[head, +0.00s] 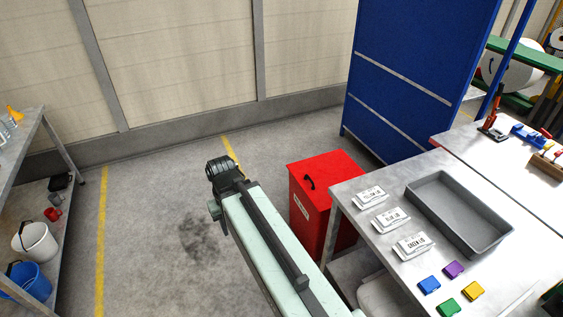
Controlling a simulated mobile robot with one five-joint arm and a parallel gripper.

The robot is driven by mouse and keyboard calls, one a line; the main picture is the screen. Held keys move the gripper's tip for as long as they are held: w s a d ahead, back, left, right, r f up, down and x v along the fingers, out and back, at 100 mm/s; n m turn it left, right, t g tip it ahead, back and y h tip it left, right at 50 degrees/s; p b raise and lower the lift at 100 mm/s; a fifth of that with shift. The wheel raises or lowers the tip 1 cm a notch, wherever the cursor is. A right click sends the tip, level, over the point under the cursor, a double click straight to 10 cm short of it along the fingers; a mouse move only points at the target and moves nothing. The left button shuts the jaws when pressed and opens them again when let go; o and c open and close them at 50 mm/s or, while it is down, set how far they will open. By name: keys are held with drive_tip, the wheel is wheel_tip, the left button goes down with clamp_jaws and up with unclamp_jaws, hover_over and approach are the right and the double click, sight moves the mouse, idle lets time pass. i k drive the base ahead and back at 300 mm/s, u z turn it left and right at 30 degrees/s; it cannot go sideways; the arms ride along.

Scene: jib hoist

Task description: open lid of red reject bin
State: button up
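The red reject bin (316,222) stands on the floor at the middle right, against the left end of the workbench. Its red lid (328,170) is shut, with a black curved handle (309,182) on its left part. A white label shows on its front side. My arm reaches up from the bottom of the picture and hides the bin's lower left part. My gripper (222,165) is at the arm's far end, left of the bin and apart from it. The fingers are too small and dark to tell open from shut.
The workbench (384,252) at right holds white labelled cards, a grey tray (416,200) and several coloured blocks. A blue panel (400,80) stands behind the bin. A shelf (22,145) with buckets is at left. The floor between shelf and bin is clear, with yellow lines.

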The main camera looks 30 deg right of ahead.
sight(314, 175)
drive_tip(key=i, duration=1.95)
drive_tip(key=z, duration=0.6)
drive_tip(key=k, duration=0.75)
drive_tip(key=z, duration=0.15)
drive_tip(key=i, duration=0.95)
drive_tip(key=u, duration=0.1)
